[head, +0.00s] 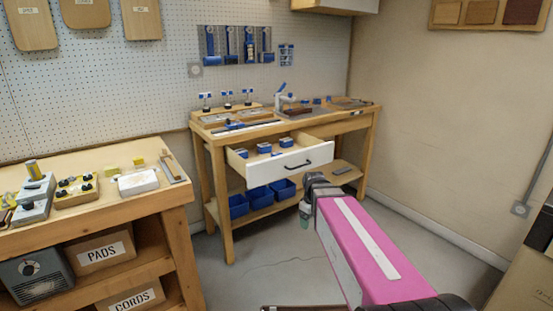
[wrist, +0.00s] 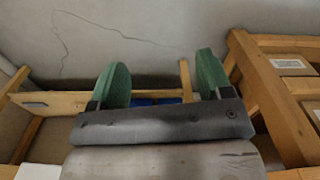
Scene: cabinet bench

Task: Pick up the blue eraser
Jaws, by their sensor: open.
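Several small blue items lie in the open drawer (head: 307,159) of the far bench in the head view, among them a blue block (head: 264,147) and another at the right (head: 286,142). They are too small to tell which is the eraser. My gripper (head: 304,217) hangs in front of the drawer, lower than its front panel and a little right of its middle. In the wrist view my gripper (wrist: 163,68) shows two green fingers spread wide apart with nothing between their tips. Blue patches (wrist: 142,101) show partly hidden behind the gripper there.
The far bench top (head: 222,132) carries tools and blue-topped stands. Blue bins (head: 261,196) stand on its lower shelf. A left bench (head: 98,210) holds boxes marked PADS and CORDS. The floor (head: 270,275) between the benches is clear.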

